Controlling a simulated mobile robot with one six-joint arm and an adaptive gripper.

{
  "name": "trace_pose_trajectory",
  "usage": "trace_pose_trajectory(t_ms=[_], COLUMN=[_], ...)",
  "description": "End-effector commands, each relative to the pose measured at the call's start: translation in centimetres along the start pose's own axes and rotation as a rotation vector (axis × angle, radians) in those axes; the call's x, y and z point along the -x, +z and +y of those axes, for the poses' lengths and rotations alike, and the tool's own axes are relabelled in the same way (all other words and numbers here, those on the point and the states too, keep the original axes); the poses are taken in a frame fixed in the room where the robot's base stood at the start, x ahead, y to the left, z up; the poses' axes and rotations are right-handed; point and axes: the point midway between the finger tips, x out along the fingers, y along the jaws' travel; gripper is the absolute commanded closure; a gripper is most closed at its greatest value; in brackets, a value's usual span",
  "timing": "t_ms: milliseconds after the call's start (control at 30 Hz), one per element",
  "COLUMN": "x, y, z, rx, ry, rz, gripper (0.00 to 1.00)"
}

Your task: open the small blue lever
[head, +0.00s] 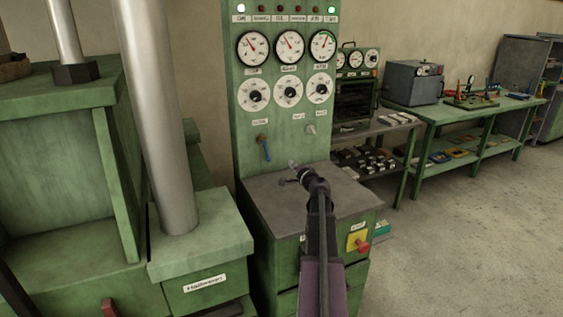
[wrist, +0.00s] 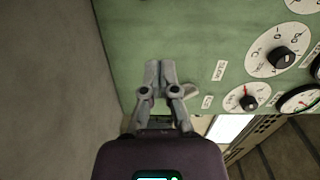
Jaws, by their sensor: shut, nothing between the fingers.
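The small blue lever (head: 265,147) hangs downward from a brown pivot on the front of the green gauge panel (head: 238,120), below the dials. In the head view my gripper (head: 291,164) is shut and empty, a little right of and below the lever, above the grey ledge. A visible gap lies between them in the picture; the depth between them is hard to judge. In the wrist view my gripper (wrist: 159,68) has its fingers together before the green panel face. I cannot make out the blue lever there.
A small pale knob (head: 310,129) sits on the panel to the right of the lever. The grey ledge (head: 262,198) lies below. A thick metal pipe (head: 160,130) stands to the left. A red knob on a yellow plate (head: 358,242) is at the lower right.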

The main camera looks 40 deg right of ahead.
Motion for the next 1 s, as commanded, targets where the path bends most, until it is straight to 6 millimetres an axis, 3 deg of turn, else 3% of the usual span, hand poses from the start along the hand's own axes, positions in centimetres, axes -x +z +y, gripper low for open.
trace_pose_trajectory(t_ms=[267, 767, 1000], x=[-2.5, -10.0, -10.4], y=[-0.1, -0.1, 2.8], z=[0.0, 0.0, 0.0], rx=[-0.001, -0.001, -0.001], ry=[0.0, 0.0, 0.0], rz=[-0.001, -0.001, -0.001], gripper=[1.0, 1.0, 1.0])
